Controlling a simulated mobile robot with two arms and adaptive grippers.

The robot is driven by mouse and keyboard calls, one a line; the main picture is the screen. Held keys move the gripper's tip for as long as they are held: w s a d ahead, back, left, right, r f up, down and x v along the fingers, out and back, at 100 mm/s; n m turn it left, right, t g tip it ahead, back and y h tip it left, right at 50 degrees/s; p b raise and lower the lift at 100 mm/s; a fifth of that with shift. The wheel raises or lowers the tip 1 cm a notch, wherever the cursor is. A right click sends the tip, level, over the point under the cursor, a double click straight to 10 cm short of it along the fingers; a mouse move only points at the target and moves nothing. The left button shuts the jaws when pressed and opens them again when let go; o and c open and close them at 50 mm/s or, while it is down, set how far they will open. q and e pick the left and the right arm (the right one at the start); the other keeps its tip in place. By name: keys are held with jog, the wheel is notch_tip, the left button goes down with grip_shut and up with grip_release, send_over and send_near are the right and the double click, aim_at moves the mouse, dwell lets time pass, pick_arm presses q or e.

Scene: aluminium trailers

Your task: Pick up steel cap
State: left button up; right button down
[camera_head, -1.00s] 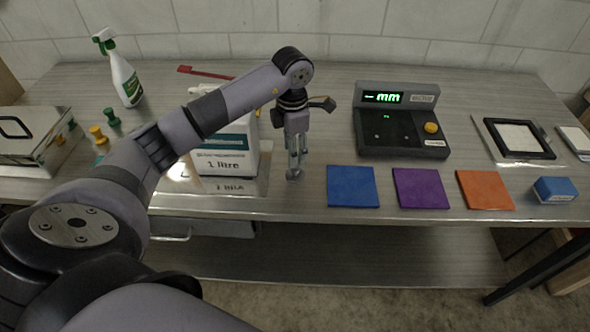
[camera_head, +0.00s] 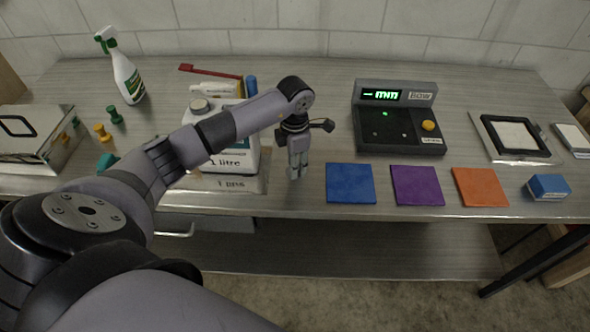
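My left gripper (camera_head: 298,173) points straight down just above or at the table top, right of the white 1 litre container. Its two fingers show side by side and close together; I cannot tell whether they are shut or hold anything. I cannot make out a separate steel cap at the fingertips; the fingers may hide it. A round greyish lid (camera_head: 200,104) shows on top of the white container (camera_head: 240,160), but I cannot tell if it is steel. My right gripper is not in view.
Blue (camera_head: 350,184), purple (camera_head: 417,186) and orange (camera_head: 480,187) squares lie along the front edge. A grey device (camera_head: 400,130) with a green display stands behind them. A spray bottle (camera_head: 127,78) stands at the left. A red-handled brush (camera_head: 205,72) lies behind the container.

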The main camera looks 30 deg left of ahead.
pick_arm(q)
jog(key=c, duration=0.7)
jog(key=shift+o, duration=0.2)
